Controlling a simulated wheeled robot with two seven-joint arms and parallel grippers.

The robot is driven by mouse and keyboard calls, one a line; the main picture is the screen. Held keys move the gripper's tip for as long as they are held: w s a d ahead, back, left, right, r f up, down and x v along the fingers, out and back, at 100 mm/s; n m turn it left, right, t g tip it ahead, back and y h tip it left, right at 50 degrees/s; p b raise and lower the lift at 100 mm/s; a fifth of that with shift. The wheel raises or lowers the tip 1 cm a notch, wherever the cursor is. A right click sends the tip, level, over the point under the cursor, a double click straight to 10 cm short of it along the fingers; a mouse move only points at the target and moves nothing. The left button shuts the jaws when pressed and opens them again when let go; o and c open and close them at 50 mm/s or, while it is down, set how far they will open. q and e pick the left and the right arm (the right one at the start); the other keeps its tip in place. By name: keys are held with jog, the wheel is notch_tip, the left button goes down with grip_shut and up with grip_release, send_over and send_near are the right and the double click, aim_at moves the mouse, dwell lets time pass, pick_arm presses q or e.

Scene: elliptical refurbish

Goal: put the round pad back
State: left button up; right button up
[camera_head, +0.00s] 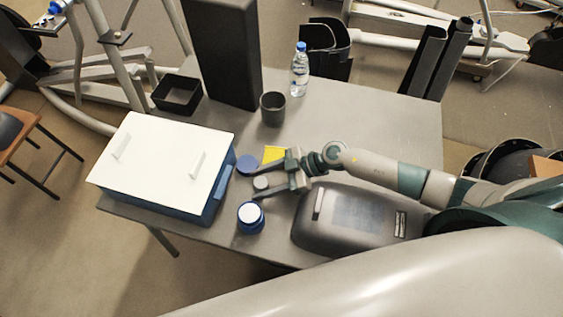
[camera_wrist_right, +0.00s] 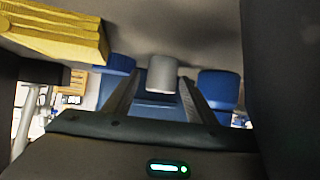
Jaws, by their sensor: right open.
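Three small round items stand on the grey table: a blue one (camera_head: 247,164), a grey one (camera_head: 261,183) and a blue one with a white top (camera_head: 250,217). I cannot tell for sure which is the round pad. My right gripper (camera_head: 258,181) is open, its fingers pointing left, with the grey round item between the fingertips, not clamped. The wrist view shows the grey item (camera_wrist_right: 162,74) between the two fingers, with blue items to its left (camera_wrist_right: 115,62) and right (camera_wrist_right: 218,88). My left gripper is out of view.
A blue box with a white lid (camera_head: 150,165) stands at the left. A yellow block (camera_head: 273,154) lies behind my gripper. A dark rounded case (camera_head: 350,220) sits close in front of my right arm.

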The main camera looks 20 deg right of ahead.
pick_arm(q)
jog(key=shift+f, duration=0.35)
pick_arm(e)
jog(key=shift+s+d+f, duration=0.1)
jog(key=shift+s+f, duration=0.2)
jog(key=shift+f, duration=0.2)
jog(key=shift+s+d+f, duration=0.1)
jog(key=shift+s+f, duration=0.2)
jog(key=shift+f, duration=0.2)
jog(key=shift+w+r+b, duration=0.1)
jog(key=shift+b, duration=0.9)
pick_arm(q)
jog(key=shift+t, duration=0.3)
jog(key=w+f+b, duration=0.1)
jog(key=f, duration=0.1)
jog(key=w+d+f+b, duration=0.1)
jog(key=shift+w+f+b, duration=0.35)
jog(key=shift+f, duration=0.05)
pick_arm(e)
jog(key=w+r+v, duration=0.1)
jog(key=v, duration=1.7)
jog(key=shift+a+r, duration=0.2)
jog(key=shift+a, duration=0.15)
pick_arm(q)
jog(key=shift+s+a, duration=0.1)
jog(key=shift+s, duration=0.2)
